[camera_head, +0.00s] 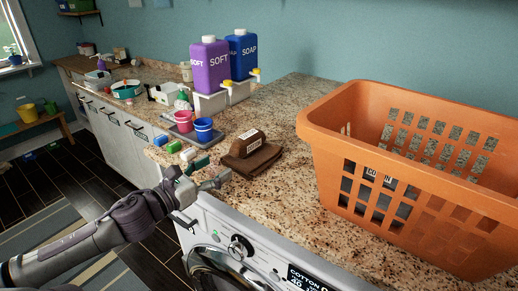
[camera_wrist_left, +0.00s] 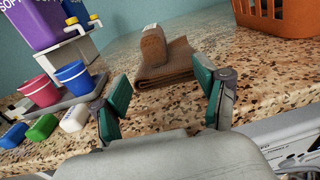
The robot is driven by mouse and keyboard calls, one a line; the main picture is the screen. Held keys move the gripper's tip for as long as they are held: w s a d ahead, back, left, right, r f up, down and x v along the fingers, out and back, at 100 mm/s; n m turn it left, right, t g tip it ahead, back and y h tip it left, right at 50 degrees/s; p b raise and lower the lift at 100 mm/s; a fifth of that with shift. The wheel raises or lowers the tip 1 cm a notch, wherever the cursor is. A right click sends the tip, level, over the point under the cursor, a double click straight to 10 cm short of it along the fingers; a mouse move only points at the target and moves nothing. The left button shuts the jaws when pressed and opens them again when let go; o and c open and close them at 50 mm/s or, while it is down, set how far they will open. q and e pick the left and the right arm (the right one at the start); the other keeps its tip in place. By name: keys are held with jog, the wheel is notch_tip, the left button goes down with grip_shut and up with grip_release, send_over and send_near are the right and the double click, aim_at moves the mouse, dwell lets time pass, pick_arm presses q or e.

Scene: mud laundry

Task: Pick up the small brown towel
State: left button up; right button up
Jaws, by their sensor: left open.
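The small brown towel (camera_head: 254,160) lies folded flat on the granite counter, near the front edge above the washing machine. A brown block-shaped item (camera_head: 249,144) with a white label sits on or against its back part; the exact contact is hard to tell. In the left wrist view the towel (camera_wrist_left: 168,66) lies ahead, beyond the gap between my fingers. My left gripper (camera_head: 204,179) is at the counter's front edge, to the left of and short of the towel. It is open and empty, with green finger pads. My right gripper is not in view.
A large orange basket (camera_head: 350,185) stands right of the towel. Left of it are a tray with a pink cup (camera_head: 184,121) and a blue cup (camera_head: 204,130), and several small coloured blocks (camera_head: 188,153). Purple (camera_head: 209,66) and blue (camera_head: 242,55) jugs stand behind. Counter between towel and basket is clear.

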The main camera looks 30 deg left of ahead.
aim_at(235, 153)
pick_arm(q)
jog(key=shift+w+d+r, duration=0.1)
jog(key=shift+w+d, duration=0.05)
jog(key=shift+w, duration=0.45)
jog(key=shift+w+r, duration=0.1)
jog(key=shift+w, duration=0.2)
jog(key=shift+w+r, duration=0.15)
jog(key=shift+w, duration=0.15)
jog(key=w, duration=0.2)
jog(key=w+p, duration=0.1)
jog(key=w, duration=0.1)
jog(key=shift+d, duration=0.3)
jog(key=shift+w+d, duration=0.1)
jog(key=shift+w, duration=0.65)
jog(key=shift+w+p, duration=0.35)
jog(key=shift+p, duration=0.15)
jog(key=w+p, duration=0.2)
jog(key=w, duration=0.1)
jog(key=shift+w, duration=0.1)
jog(key=shift+w+d+f, duration=0.15)
jog(key=shift+w+f, duration=0.05)
jog(key=shift+w, duration=0.5)
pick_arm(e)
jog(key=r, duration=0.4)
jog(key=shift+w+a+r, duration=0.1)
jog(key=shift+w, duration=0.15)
pick_arm(q)
jog(key=c, duration=1.2)
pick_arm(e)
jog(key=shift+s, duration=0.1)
